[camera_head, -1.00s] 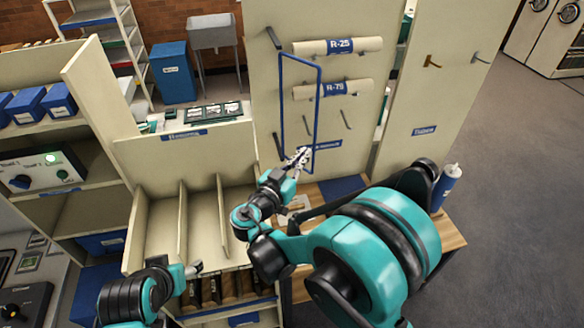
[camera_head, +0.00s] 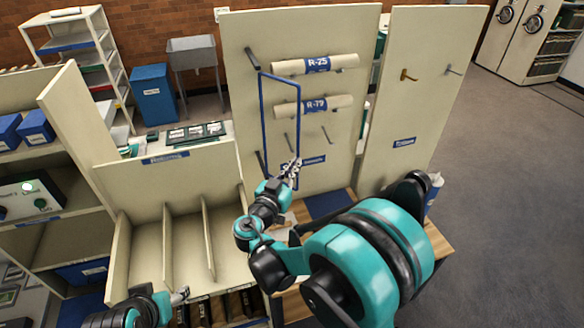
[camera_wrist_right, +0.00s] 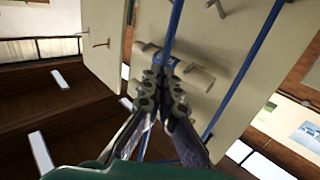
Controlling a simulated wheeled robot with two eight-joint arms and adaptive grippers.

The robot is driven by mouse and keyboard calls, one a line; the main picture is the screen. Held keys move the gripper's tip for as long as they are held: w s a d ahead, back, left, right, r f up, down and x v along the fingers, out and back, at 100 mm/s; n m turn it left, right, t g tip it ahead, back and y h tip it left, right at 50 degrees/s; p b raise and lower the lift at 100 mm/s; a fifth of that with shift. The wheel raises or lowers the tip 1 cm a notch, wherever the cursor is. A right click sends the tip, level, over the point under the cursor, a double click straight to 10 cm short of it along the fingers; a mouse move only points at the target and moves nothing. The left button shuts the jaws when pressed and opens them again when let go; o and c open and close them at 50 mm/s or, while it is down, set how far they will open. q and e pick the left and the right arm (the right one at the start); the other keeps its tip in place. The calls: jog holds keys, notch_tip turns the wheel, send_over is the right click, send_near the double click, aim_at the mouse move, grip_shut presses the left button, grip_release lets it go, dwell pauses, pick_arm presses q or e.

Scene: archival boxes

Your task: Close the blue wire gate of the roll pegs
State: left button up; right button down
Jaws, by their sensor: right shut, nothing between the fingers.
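The blue wire gate (camera_head: 262,115) is a tall rectangular frame at the left side of the cream peg panel. It stands out from the panel, left of the R-25 roll (camera_head: 317,64) and the R-79 roll (camera_head: 314,105). My right gripper (camera_head: 291,172) is shut and empty at the gate's lower right part. In the wrist view its closed fingertips (camera_wrist_right: 166,68) overlap a blue gate bar (camera_wrist_right: 174,28); I cannot tell if they touch. My left gripper (camera_head: 182,295) is low over the divided bin, too small to read.
Bare pegs (camera_head: 325,133) stick out below the rolls. A divided cream bin (camera_head: 150,240) stands left of the panel, with a low wooden bench (camera_head: 438,242) below right. A second panel (camera_head: 418,100) carries hooks. Open floor lies to the right.

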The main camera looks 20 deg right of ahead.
jog(key=w+d+n+t+y+b, duration=0.3)
jog(key=w+d+y, duration=0.4)
jog(key=w, duration=0.3)
jog(key=shift+d+n+t+b, duration=0.3)
jog(key=shift+d+n+b, duration=0.3)
jog(key=shift+n, duration=0.5)
jog(key=shift+w+a, duration=0.1)
